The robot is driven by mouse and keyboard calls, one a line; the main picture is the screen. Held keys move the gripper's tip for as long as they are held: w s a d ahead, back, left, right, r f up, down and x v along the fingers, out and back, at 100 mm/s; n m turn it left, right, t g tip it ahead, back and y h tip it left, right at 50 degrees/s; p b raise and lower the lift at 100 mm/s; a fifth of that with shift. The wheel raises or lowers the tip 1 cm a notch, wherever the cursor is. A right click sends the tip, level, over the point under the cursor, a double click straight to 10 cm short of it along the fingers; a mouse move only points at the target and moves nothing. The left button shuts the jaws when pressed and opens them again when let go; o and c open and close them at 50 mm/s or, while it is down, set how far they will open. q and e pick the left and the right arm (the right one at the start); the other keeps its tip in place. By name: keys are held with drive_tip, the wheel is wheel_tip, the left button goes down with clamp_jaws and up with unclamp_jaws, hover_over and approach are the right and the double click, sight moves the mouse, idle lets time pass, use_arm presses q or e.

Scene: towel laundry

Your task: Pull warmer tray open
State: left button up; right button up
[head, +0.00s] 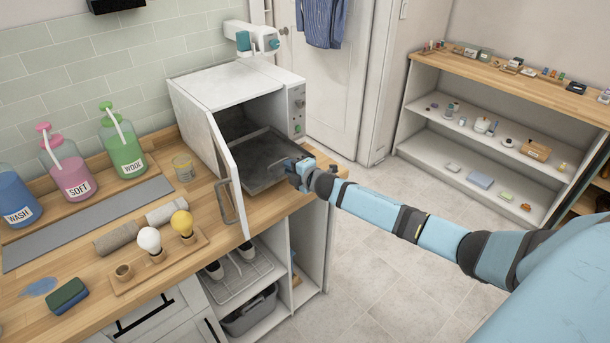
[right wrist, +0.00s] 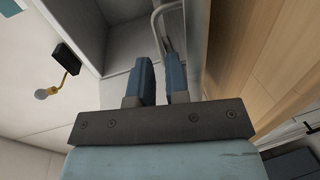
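The white warmer (head: 235,88) stands on the counter with its door (head: 226,172) swung open. The dark warmer tray (head: 262,160) sticks partly out of the front opening, level, with nothing seen on it. My right gripper (head: 297,168) is at the tray's front right edge. In the right wrist view my right gripper's blue fingers (right wrist: 163,70) stand a narrow gap apart, with a pale curved bar (right wrist: 157,22) running into the gap between their tips. The fingers look closed on this bar, the tray's handle; the contact itself is partly hidden. My left gripper is out of view.
The open door with its metal handle (head: 230,204) stands left of the tray. Bulbs on a wooden holder (head: 165,262), a glass jar (head: 183,168) and labelled bottles (head: 122,150) are on the counter (head: 215,250). The floor (head: 400,260) to the right is clear.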

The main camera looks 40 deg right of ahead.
drive_tip(key=v, duration=0.7)
drive_tip(key=shift+s+r+b, duration=0.15)
drive_tip(key=shift+s+b, duration=0.25)
drive_tip(key=s+a+f+m+g+y, duration=0.15)
drive_tip(key=s+a+f+m, duration=0.45)
drive_tip(key=s+a+f, duration=0.65)
drive_tip(key=s+a+f+m+g, duration=0.1)
drive_tip(key=s+a+m, duration=0.4)
drive_tip(key=s, duration=0.5)
drive_tip(key=s+a+m+g+p, duration=0.1)
drive_tip(key=s+a+m+g, duration=0.1)
drive_tip(key=s+a+m, duration=0.2)
drive_tip(key=s+a, duration=0.3)
drive_tip(key=s, duration=0.3)
drive_tip(key=shift+s+a+f+m, duration=0.15)
drive_tip(key=shift+s+f+m, duration=0.15)
drive_tip(key=shift+f+m, duration=0.1)
